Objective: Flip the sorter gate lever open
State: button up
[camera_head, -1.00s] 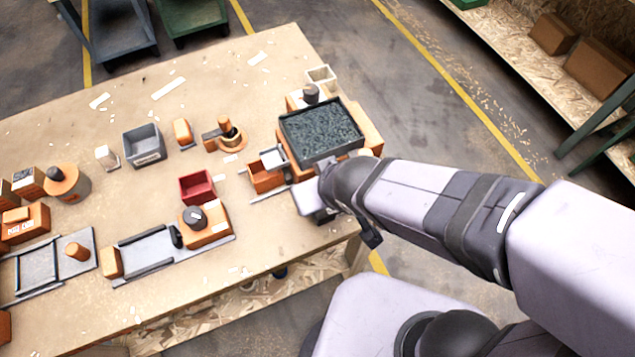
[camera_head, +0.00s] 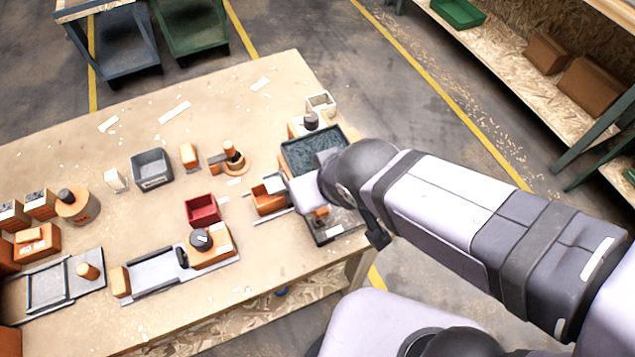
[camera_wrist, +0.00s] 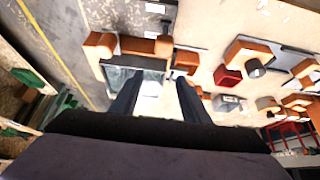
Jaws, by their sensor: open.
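My gripper (camera_wrist: 157,92) is open in the wrist view, its two dark fingers apart with nothing held between them. It points at a dark-framed, glassy tray (camera_wrist: 118,73) with orange blocks (camera_wrist: 103,42) around it. In the head view the tray (camera_head: 303,152) is at the table's right end, partly covered by my wrist; the fingers are hidden there. A dark knob (camera_head: 311,121) stands behind the tray, and another knob (camera_head: 201,239) sits on an orange block at the front. I cannot tell which part is the sorter gate lever.
A small orange box (camera_head: 268,203) is left of my wrist, with a red bin (camera_head: 203,209) and a grey bin (camera_head: 152,168) further left. A round orange fixture (camera_head: 235,160) stands behind.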

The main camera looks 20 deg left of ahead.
jog(key=shift+r, duration=0.1)
jog(key=c, duration=0.7)
jog(key=shift+r+p, duration=0.3)
jog(key=shift+p, duration=0.15)
grip_shut()
jog(key=shift+w+d+r+p, duration=0.15)
jog(key=shift+r+p, duration=0.2)
jog(key=shift+p, duration=0.3)
jog(key=d+h+p, duration=0.1)
jog(key=p, duration=0.3)
jog(key=shift+w+g, duration=0.1)
jog(key=shift+g, duration=0.3)
jog(key=w+a+h+p, duration=0.1)
jog(key=p, duration=0.1)
jog(key=w+a+r+m+g+p, duration=0.1)
jog(key=w+a+p, duration=0.1)
jog(key=w+a+g+h+p, duration=0.1)
jog(key=w+a+p, duration=0.1)
jog(key=shift+a+r+h, duration=0.1)
jog(key=shift+r+h, duration=0.2)
jog(key=shift+r, duration=0.05)
jog(key=shift+s+d+r+n+g+h, duration=0.15)
jog(key=shift+s+d+r+g+h, duration=0.15)
jog(key=shift+s+r, duration=0.25)
jog(key=shift+s+d+r+n+g+h, duration=0.2)
jog(key=shift+s+d+r+g, duration=0.1)
jog(key=shift+s+r+g, duration=0.25)
jog(key=shift+s+d+r+n+g+h, duration=0.2)
jog(key=shift+s+d+r+g, duration=0.15)
jog(key=shift+s, duration=0.25)
